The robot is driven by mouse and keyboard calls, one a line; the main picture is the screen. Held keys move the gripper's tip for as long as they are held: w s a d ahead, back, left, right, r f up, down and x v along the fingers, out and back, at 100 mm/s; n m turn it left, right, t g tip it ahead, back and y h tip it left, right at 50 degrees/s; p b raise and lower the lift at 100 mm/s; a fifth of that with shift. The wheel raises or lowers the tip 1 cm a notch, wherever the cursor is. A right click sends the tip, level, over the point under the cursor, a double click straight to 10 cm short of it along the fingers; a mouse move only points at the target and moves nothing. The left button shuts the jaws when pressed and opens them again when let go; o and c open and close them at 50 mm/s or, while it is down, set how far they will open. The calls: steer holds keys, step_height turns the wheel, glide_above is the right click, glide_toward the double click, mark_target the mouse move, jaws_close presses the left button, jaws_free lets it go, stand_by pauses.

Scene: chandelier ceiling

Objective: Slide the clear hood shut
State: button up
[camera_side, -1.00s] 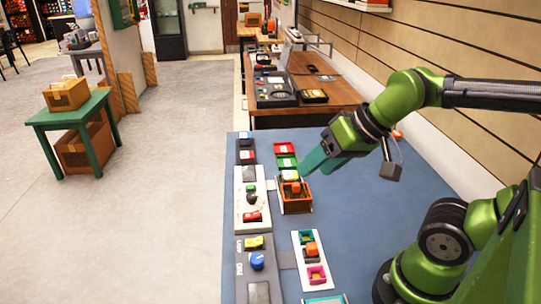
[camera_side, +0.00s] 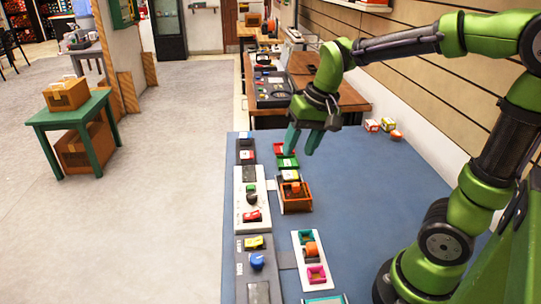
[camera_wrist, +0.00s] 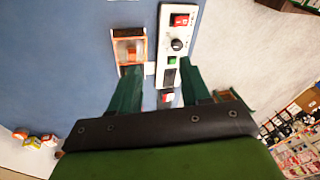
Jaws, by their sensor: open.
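A small brown open-topped box (camera_side: 296,204) with an orange block (camera_side: 291,187) inside stands on the blue table. The box also shows in the wrist view (camera_wrist: 120,36), where a pale, glassy patch inside it may be the clear hood; I cannot tell its edges or how far it is shut. My gripper (camera_side: 301,152) is open and empty, fingers pointing down, above the table just beyond the box. In the wrist view the two green fingers (camera_wrist: 159,70) are apart, with one fingertip near the box's edge and the other over the white control panel (camera_wrist: 163,45).
The white panel (camera_side: 239,210) with red and green switches stands left of the box. Red and green trays (camera_side: 286,162) lie beyond it. A white plate (camera_side: 298,244) with coloured sockets is nearer.

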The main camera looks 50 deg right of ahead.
mark_target(296, 184)
steer(key=w+d+m+g+h, duration=0.1)
steer(key=w+d+m+g, duration=0.2)
steer(key=w+d, duration=0.3)
steer(key=f, duration=1.1)
steer(key=s+f, duration=0.1)
steer(key=f, duration=0.4)
steer(key=shift+s+d+f, duration=0.1)
steer(key=shift+d+f, duration=0.2)
steer(key=shift+f, duration=0.1)
jaws_close()
